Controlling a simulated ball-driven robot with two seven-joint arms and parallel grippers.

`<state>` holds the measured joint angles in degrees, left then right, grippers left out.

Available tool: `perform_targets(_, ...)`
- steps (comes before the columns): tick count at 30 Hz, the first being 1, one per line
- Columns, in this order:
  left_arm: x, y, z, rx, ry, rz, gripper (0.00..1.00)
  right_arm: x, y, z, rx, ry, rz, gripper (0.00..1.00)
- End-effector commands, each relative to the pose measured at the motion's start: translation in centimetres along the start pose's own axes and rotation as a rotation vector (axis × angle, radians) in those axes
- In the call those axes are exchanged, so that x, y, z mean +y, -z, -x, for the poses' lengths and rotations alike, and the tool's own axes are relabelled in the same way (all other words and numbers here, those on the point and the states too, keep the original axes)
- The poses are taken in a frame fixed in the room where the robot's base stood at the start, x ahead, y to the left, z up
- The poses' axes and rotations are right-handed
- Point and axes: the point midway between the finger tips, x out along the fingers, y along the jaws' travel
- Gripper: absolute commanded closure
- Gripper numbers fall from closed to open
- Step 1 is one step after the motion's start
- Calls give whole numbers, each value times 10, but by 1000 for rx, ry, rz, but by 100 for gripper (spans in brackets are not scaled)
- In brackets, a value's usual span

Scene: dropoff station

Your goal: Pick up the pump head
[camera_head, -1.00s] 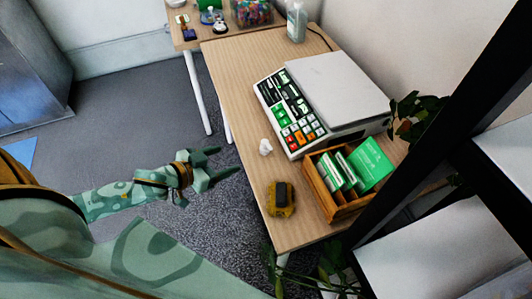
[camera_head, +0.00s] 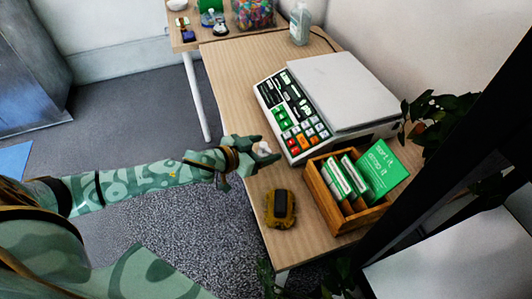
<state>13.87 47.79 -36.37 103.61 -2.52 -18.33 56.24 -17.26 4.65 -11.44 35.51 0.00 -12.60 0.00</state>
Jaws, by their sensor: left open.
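The small white pump head (camera_head: 263,147) lies on the wooden table near its left edge, left of the scale's keypad. My left gripper (camera_head: 266,149) reaches in from the left over the table edge. Its green fingers are open, and the pump head shows between them, partly hidden. I cannot tell whether either finger touches it. My right gripper is not in view.
A scale (camera_head: 342,90) with a coloured keypad stands right of the pump head. A yellow and black device (camera_head: 281,208) and a wooden card box (camera_head: 349,224) are nearer the front. A clear bottle (camera_head: 299,24) stands at the back.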

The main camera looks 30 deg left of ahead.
Motion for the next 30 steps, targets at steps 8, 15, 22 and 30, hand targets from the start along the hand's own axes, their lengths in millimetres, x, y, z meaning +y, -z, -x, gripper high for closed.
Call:
perform_targets(8,1,0,-17,0,-1,0,35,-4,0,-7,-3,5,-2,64)
perform_targets(15,1,1,-16,0,-1,0,74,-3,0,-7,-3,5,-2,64)
perform_targets(22,1,0,-16,0,-1,0,82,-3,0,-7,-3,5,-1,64)
perform_targets(30,0,14,-10,3,0,0,82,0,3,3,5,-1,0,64)
